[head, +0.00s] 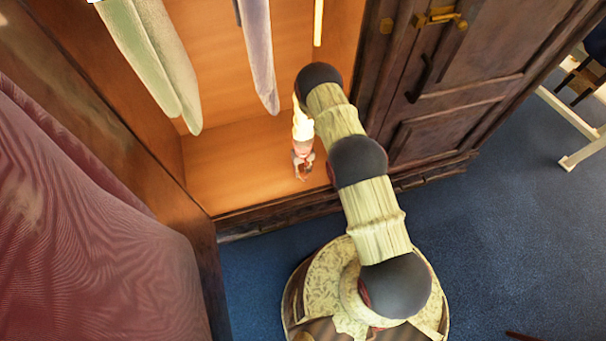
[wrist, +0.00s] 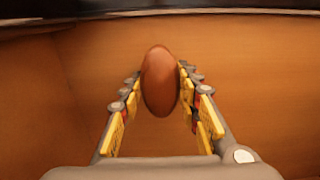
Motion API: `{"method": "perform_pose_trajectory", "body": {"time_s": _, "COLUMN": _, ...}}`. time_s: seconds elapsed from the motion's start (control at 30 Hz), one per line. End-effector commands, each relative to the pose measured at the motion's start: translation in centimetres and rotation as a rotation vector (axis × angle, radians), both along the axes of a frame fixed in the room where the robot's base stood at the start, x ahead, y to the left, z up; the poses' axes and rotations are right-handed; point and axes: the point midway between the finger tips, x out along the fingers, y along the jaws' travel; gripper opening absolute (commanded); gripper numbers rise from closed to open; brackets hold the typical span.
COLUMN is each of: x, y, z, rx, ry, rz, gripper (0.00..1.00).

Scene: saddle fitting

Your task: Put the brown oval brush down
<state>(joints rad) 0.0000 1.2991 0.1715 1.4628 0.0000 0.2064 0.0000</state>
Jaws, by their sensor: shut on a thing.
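The brown oval brush (wrist: 160,82) is between the fingertips of my gripper (wrist: 159,85) in the wrist view, its long side running up the picture. My gripper is shut on it, with a finger on each side. In the head view my gripper (head: 303,172) is small and points down inside the open wardrobe (head: 235,165), above its orange-brown floor. The brush is too small to make out clearly there. I cannot tell whether it touches the wardrobe floor.
Pale green (head: 160,65) and grey-lilac (head: 259,55) garments hang in the wardrobe, left of my arm. A dark wooden door (head: 455,85) with brass fittings is at right. Red cloth (head: 80,230) fills the left. Blue floor (head: 520,230) is largely clear at right.

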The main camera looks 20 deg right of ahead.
Motion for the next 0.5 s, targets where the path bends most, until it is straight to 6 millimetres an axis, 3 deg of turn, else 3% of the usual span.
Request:
{"method": "perform_pose_trajectory", "body": {"time_s": 0.03, "x": -0.3, "y": 0.0, "z": -1.5, "rx": 0.0, "ry": 0.004, "rz": 0.0, "gripper": 0.13}}
{"method": "perform_pose_trajectory", "body": {"time_s": 0.13, "x": -0.3, "y": 0.0, "z": -2.5, "rx": 0.0, "ry": 0.003, "rz": 0.0, "gripper": 0.13}}
{"method": "perform_pose_trajectory", "body": {"time_s": 0.5, "x": -0.2, "y": 0.0, "z": -2.6, "rx": 0.0, "ry": 0.001, "rz": 0.0, "gripper": 0.13}}
